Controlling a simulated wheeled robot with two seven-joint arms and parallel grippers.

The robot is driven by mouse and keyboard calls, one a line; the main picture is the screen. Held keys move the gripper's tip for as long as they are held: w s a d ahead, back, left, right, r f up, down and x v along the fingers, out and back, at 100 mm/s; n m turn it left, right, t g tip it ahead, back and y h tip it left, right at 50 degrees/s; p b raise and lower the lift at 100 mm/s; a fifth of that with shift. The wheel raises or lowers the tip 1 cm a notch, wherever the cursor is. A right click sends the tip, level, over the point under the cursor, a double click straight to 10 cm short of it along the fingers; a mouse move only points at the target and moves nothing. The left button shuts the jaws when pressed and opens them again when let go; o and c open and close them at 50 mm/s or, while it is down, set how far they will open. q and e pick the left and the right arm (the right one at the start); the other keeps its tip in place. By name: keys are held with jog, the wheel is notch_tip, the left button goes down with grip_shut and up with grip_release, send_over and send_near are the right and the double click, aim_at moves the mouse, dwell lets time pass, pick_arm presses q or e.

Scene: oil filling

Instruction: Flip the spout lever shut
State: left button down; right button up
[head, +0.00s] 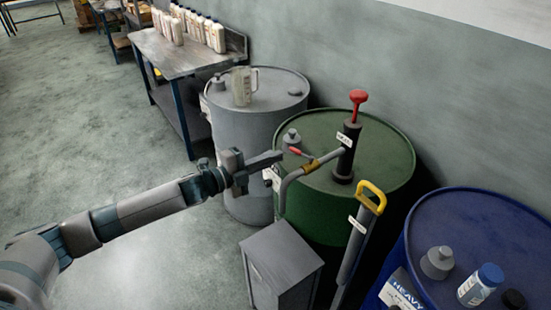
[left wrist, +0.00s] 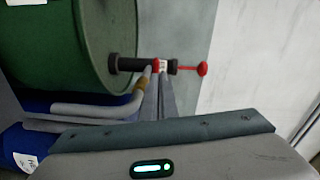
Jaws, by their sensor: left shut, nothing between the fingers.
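A hand pump (head: 346,155) with a black body and a red plunger knob stands upright on the green drum (head: 330,215). A grey spout with a brass-coloured fitting (head: 312,166) reaches left from it and bends down. The small red spout lever (head: 301,153) sits by the fitting, angled up to the left. My left gripper (head: 281,156) is shut and empty, its tips just left of the lever. In the left wrist view the closed fingers (left wrist: 164,92) point at the pump, with the red lever end (left wrist: 157,64) at their tips. I cannot tell whether they touch. My right gripper is out of view.
A grey drum (head: 240,125) with a clear jug (head: 243,86) stands behind. A blue drum (head: 480,230) with small containers is at the right. A grey cabinet (head: 282,265) and a yellow-handled tube (head: 355,235) stand in front. A bench (head: 180,58) holds bottles.

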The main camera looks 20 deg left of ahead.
pick_arm(q)
jog(key=w+a+b, duration=0.1)
jog(key=a+b, duration=0.3)
jog(key=a, duration=0.6)
jog(key=shift+w+r+b, duration=0.15)
jog(key=shift+w+b, duration=0.1)
jog(key=shift+b, duration=0.05)
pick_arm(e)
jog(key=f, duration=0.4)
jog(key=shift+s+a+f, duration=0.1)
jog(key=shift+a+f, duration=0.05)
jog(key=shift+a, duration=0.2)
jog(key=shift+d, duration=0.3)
pick_arm(q)
jog(key=shift+s, duration=0.1)
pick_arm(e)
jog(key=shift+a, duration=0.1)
